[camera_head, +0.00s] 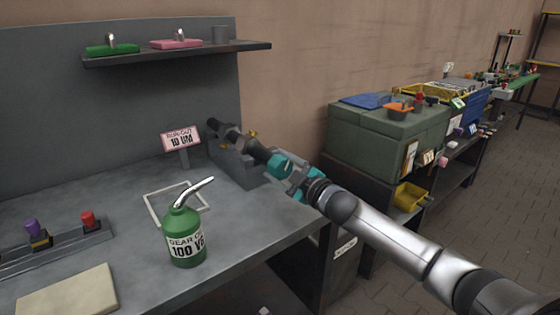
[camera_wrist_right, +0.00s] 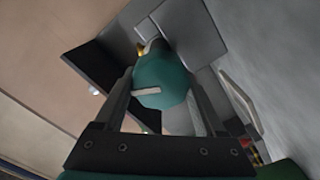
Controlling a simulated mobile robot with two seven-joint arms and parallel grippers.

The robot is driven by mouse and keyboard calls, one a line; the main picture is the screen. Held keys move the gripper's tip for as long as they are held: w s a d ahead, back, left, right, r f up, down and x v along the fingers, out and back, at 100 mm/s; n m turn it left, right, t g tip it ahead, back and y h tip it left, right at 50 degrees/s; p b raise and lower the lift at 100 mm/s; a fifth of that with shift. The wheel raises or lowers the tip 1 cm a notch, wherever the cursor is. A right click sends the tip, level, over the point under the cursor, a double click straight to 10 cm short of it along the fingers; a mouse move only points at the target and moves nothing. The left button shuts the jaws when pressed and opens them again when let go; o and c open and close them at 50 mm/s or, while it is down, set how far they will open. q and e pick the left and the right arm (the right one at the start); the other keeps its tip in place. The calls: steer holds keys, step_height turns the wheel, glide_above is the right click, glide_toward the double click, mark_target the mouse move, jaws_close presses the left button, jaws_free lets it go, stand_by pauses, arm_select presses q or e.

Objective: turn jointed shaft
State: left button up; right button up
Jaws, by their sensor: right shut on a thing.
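The jointed shaft (camera_head: 245,144) is dark and lies along a grey stand at the back right of the grey workbench. Its near end carries a teal knob (camera_head: 280,163). My right gripper (camera_head: 290,172) reaches in from the right and is shut on this teal end. In the right wrist view the teal end (camera_wrist_right: 162,82) sits between the two fingers, with a pale bar mark on its face. The dark shaft behind it is mostly hidden in that view. My left gripper is not in view.
A green oil can (camera_head: 186,235) stands near the bench's front edge, by a white square frame (camera_head: 152,208). A run-out sign (camera_head: 181,138) stands left of the shaft. A shelf (camera_head: 180,54) hangs above. A green cabinet (camera_head: 385,142) stands to the right.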

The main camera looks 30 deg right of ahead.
steer(key=shift+n, duration=0.5)
steer(key=shift+n+p, duration=0.4)
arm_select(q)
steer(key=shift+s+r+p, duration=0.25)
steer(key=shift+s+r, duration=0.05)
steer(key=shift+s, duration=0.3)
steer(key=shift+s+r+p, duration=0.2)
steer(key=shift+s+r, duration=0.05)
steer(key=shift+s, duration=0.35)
arm_select(e)
steer(key=shift+a+f+n, duration=0.1)
steer(key=shift+n, duration=1.8)
steer(key=o, duration=1.3)
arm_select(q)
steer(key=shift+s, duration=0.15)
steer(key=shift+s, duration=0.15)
arm_select(e)
steer(key=shift+s, duration=0.15)
